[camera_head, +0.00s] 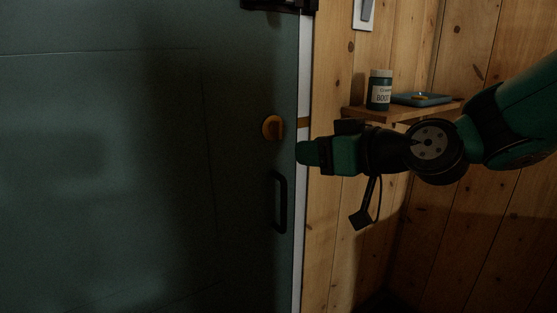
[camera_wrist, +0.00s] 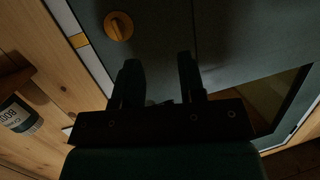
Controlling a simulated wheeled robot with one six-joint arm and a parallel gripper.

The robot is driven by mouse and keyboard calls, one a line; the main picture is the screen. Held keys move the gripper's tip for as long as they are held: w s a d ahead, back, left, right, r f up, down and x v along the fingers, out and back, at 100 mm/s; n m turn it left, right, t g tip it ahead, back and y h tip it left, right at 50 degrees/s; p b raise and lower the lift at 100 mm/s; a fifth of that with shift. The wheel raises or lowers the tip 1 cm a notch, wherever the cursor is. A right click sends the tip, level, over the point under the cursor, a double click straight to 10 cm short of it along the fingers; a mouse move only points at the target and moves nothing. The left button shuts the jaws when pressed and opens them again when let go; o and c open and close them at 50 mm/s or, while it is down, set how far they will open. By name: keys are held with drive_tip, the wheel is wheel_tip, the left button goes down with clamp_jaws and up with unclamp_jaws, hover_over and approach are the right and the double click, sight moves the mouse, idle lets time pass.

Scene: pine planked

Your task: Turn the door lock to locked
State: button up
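The door lock is a round orange-yellow knob (camera_head: 272,127) on the dark green door (camera_head: 130,130), near the door's right edge and above the black handle (camera_head: 279,202). It also shows at the upper left of the wrist view (camera_wrist: 118,26), with a raised grip across its face. Its exact turn angle is hard to tell. My gripper (camera_head: 305,153) is just right of and below the lock in the head view. In the wrist view my gripper (camera_wrist: 157,62) has its two dark fingers apart, with nothing between them. The fingers do not touch the lock.
A wooden shelf (camera_head: 394,113) on the right wall holds a labelled jar (camera_head: 379,90) and a blue tray (camera_head: 422,99), close above my arm. A light switch (camera_head: 364,13) is on the plank wall. A yellow strip (camera_head: 303,122) marks the white frame beside the lock.

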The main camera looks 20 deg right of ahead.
drive_tip(key=w+d+m+t+h+b, duration=0.1)
drive_tip(key=w+d+m+t+h, duration=0.15)
drive_tip(key=d+t, duration=0.2)
drive_tip(key=p, duration=1.2)
approach(281, 124)
drive_tip(key=shift+n+g+y, duration=0.25)
drive_tip(key=shift+n+g, duration=0.1)
drive_tip(key=shift+n, duration=0.1)
drive_tip(key=x, duration=0.6)
drive_tip(key=r+x, duration=0.1)
drive_tip(key=x, duration=0.2)
drive_tip(key=shift+w+d, duration=0.1)
drive_tip(key=shift+w, duration=0.05)
drive_tip(key=shift+w+f+p, duration=0.2)
drive_tip(key=shift+w+p, duration=0.1)
drive_tip(key=shift+w, duration=0.1)
drive_tip(key=shift+c, duration=0.2)
drive_tip(key=c, duration=0.5)
